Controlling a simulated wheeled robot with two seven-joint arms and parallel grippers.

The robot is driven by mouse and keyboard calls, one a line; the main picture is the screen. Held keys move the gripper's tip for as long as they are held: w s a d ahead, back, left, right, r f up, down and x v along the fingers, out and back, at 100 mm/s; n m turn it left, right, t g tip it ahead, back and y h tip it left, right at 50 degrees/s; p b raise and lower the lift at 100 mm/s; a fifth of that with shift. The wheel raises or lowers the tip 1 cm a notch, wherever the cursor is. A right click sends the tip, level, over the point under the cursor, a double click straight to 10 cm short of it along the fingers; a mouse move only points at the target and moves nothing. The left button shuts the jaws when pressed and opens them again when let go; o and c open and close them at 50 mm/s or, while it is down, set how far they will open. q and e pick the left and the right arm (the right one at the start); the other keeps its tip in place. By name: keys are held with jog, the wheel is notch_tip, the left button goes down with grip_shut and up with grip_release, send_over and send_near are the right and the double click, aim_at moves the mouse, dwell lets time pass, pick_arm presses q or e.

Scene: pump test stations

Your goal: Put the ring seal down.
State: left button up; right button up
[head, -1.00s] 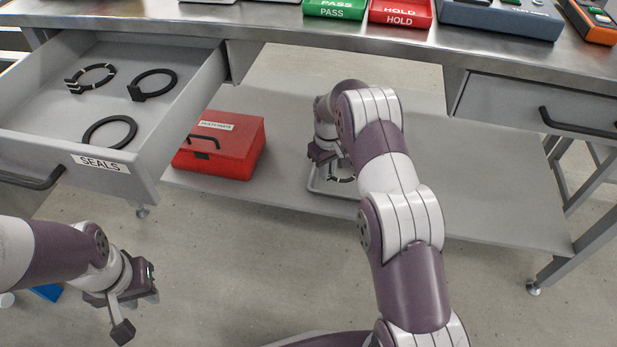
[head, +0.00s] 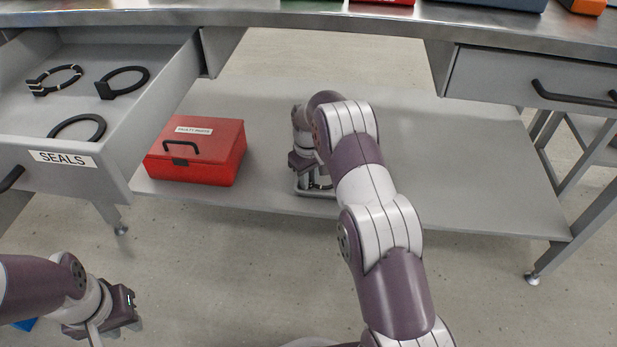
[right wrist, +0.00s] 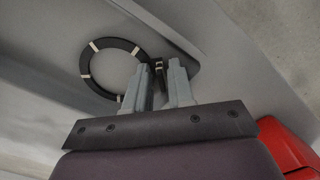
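The ring seal, a black ring with pale marks and a small block-shaped tab, shows in the right wrist view (right wrist: 87,75). It is in or just above a grey tray (head: 316,193) on the lower shelf; whether it touches the tray floor I cannot tell. My right gripper (right wrist: 161,68) has its fingers close together with the tab between them. In the head view the right gripper (head: 303,163) is over the tray and hides most of the ring. My left gripper (head: 133,308) is at the lower left, away from everything; its fingers are not clear.
The open SEALS drawer (head: 110,181) at left holds several black rings. A red case (head: 205,165) stands left of the tray on the lower shelf (head: 430,170). The shelf right of my arm is clear. A closed drawer (head: 500,83) hangs at right.

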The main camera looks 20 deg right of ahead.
notch_tip(320, 180, up, 7)
jog(key=p, duration=0.4)
jog(key=shift+f, duration=0.1)
jog(key=s+a+r+m, duration=0.1)
jog(key=s+a+r, duration=0.5)
jog(key=s+r, duration=0.45)
jog(key=s+a, duration=0.2)
jog(key=s, duration=0.7)
jog(key=s+a+m+t, duration=0.1)
jog(key=s, duration=0.8)
jog(key=shift+a+p, duration=0.35)
jog(key=shift+p, duration=0.05)
